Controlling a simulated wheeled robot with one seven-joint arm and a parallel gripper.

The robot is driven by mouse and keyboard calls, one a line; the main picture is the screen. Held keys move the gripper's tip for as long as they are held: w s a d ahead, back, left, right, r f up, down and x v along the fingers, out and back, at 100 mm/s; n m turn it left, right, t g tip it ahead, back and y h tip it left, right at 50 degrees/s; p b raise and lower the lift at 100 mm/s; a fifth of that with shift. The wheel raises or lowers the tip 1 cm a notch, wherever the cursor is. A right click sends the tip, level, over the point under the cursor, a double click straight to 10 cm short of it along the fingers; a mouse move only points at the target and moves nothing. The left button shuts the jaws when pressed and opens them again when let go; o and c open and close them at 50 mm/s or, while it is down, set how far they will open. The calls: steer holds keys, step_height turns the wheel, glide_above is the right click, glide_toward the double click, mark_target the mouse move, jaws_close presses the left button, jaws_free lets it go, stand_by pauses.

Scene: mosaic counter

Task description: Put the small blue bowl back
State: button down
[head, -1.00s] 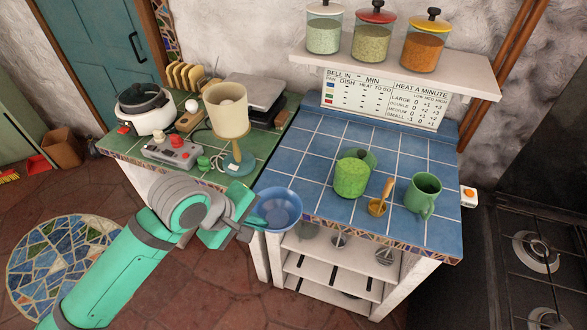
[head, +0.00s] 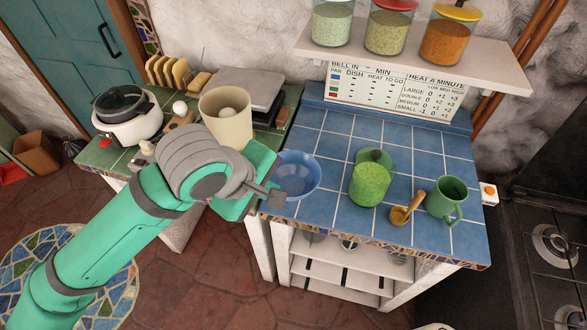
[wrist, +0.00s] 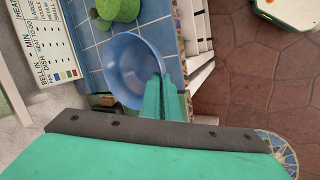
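The small blue bowl (head: 300,172) is at the left end of the blue-tiled counter (head: 330,133), with its open side facing up in the head view. My gripper (head: 274,196) is at the bowl's left side. In the wrist view the teal fingers (wrist: 166,98) close on the rim of the bowl (wrist: 132,72). The far finger is partly hidden by the bowl. I cannot tell whether the bowl's base touches the tiles or hangs just above them.
A shelf with jars (head: 400,58) overhangs the back. Tiles behind the bowl are clear.

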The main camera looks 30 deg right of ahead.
mark_target(287, 172)
steer(key=w+d+f, duration=0.1)
steer(key=d, duration=0.1)
steer(key=w+d+f, duration=0.1)
steer(key=w+d, duration=0.1)
steer(key=w+d+f, duration=0.2)
steer(key=shift+w+d, duration=0.15)
steer(key=shift+d, duration=0.1)
steer(key=w+d+f, duration=0.1)
steer(key=d+f, duration=0.1)
steer(key=f, duration=0.1)
steer(key=w+f, duration=0.1)
steer(key=shift+w+d+f, duration=0.35)
steer(key=shift+d, duration=0.05)
steer(key=shift+w+d+f, duration=0.15)
steer(key=shift+f, duration=0.1)
steer(key=shift+w+d+f, duration=0.1)
steer(key=shift+f, duration=1.6)
steer(key=c, duration=2)
jaws_free()
steer(key=shift+f, duration=0.15)
steer(key=v, duration=1.2)
